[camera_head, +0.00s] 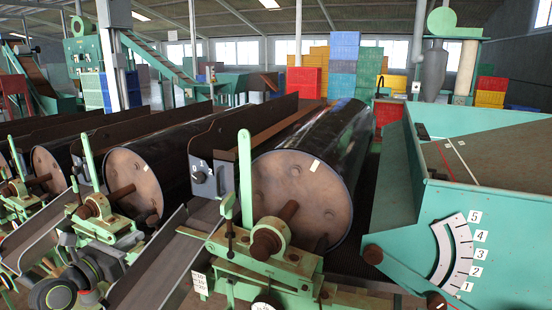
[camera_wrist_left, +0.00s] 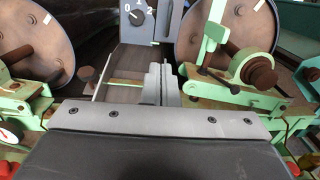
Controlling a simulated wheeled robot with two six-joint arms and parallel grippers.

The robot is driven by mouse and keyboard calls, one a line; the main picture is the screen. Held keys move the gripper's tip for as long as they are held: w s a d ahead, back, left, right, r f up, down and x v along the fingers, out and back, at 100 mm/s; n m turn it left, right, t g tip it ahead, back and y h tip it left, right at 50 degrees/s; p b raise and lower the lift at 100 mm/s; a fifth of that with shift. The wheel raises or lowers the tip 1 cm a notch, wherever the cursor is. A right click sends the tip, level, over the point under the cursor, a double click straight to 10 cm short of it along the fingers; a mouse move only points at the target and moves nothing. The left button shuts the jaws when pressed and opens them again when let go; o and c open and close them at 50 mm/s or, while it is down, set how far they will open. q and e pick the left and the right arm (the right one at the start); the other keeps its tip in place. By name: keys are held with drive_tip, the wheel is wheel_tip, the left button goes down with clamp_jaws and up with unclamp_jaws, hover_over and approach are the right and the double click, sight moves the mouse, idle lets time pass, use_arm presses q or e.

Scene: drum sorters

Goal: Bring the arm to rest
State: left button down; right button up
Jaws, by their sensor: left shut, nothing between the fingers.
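My left gripper (camera_head: 130,256) is low at the left in the head view, in front of the drum sorters and beside a sloping grey chute (camera_head: 160,264). In the left wrist view its fingers (camera_wrist_left: 164,84) are together at the middle, with nothing between them. They point towards the chute and a grey dial box (camera_wrist_left: 142,18), which also shows in the head view (camera_head: 207,180). I cannot tell exactly how far the fingers are from the chute. My right gripper does not show.
A large drum (camera_head: 300,190) with a green handwheel bracket (camera_head: 270,262) stands at the centre, another drum (camera_head: 130,184) to its left. A teal hopper with a numbered scale (camera_head: 453,248) fills the right. Stacked coloured crates (camera_head: 343,62) stand far back.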

use_arm(q)
drive_tip(key=s+a+f+n+t+y, duration=0.1)
drive_tip(key=s+n+t+y, duration=0.3)
drive_tip(key=n, duration=0.6)
drive_tip(key=s+a+n+t+y, duration=0.1)
drive_tip(key=s+a+n+y, duration=0.1)
drive_tip(key=s+n+y, duration=0.6)
drive_tip(key=s+a+f+n+g+y, duration=0.4)
drive_tip(key=s+f+n+g, duration=0.5)
drive_tip(key=f+n, duration=0.6)
drive_tip(key=s+d+f+n+g+h, duration=0.4)
drive_tip(key=s+d+f+g, duration=0.15)
drive_tip(key=s, duration=0.45)
drive_tip(key=s+d+f+n+g+h, duration=0.35)
drive_tip(key=s+d, duration=0.25)
drive_tip(key=s, duration=0.4)
wheel_tip(320, 180, down, 24)
drive_tip(key=a+g, duration=0.1)
drive_tip(key=a, duration=0.1)
drive_tip(key=s+f+g, duration=0.1)
drive_tip(key=s+f, duration=1.3)
drive_tip(key=f, duration=0.3)
drive_tip(key=shift+s+d+f+g, duration=0.2)
drive_tip(key=shift+s+d+g, duration=0.15)
drive_tip(key=shift+d, duration=0.1)
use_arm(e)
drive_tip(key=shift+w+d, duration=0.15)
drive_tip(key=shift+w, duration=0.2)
